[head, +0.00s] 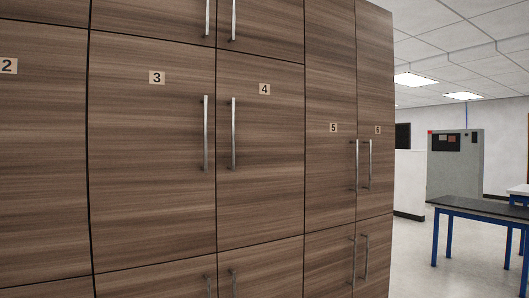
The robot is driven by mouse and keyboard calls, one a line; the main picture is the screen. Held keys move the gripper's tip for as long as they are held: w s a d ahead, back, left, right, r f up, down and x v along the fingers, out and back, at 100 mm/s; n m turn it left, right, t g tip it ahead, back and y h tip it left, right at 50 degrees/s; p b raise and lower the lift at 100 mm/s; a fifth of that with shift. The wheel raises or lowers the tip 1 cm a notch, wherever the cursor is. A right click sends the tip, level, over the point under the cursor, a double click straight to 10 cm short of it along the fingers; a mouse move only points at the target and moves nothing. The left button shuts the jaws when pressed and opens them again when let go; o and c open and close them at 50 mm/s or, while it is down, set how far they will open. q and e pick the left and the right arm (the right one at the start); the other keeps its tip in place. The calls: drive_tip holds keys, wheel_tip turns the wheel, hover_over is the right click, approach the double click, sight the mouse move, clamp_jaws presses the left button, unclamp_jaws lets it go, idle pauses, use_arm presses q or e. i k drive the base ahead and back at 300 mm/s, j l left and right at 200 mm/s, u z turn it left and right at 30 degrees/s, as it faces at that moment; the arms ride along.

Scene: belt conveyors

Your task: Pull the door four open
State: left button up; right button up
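Door four (264,160) is a brown wood-grain cabinet door in the middle of the head view, marked with a small "4" label (264,89). It is closed, flush with the doors around it. Its vertical metal handle (233,134) is near its left edge, beside the handle of door three (205,133). Neither of my grippers shows in the head view.
Door three (150,170) lies left of door four; doors five (330,120) and six (375,100) lie right. All look closed, with vertical handles. At right stand a dark-topped table with blue legs (480,207) and a grey machine cabinet (452,165). Some floor there is clear.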

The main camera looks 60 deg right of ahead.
sight(260, 111)
drive_tip(key=z, duration=1.75)
